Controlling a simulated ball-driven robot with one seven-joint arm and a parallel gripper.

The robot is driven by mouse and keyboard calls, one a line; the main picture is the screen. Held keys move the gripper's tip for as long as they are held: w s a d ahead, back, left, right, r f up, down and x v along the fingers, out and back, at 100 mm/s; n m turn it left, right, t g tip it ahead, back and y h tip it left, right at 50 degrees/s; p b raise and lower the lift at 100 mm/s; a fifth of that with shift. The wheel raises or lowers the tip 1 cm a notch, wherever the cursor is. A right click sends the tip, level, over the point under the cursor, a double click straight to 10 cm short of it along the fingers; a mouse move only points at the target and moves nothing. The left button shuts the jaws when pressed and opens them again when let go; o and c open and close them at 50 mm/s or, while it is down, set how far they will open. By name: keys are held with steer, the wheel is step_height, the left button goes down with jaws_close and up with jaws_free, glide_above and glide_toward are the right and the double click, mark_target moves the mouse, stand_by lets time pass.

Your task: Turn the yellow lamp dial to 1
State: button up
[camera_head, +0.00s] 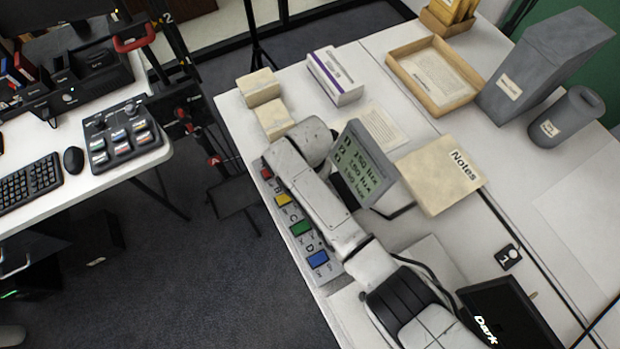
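A long panel (325,270) lies along the left edge of the white table, with red, yellow (283,200), green and blue squares in a row. Letters such as C and D stand beside the squares. My arm crosses over the panel's right side and hides much of it. I cannot make out the yellow lamp's dial or its setting. A grey display (362,165) stands just right of my arm and shows several lines reading about 150 lux. My gripper is not visible; the arm's far end shows only a rounded joint near the panel's top end.
Two tan boxes (259,87) and a white-purple box (335,76) lie beyond the arm. A wooden tray (398,62) and grey containers (548,65) stand farther right. A dark screen (510,315) is at lower right.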

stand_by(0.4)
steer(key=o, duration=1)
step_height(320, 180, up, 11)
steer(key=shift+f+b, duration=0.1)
steer(key=shift+b, duration=0.45)
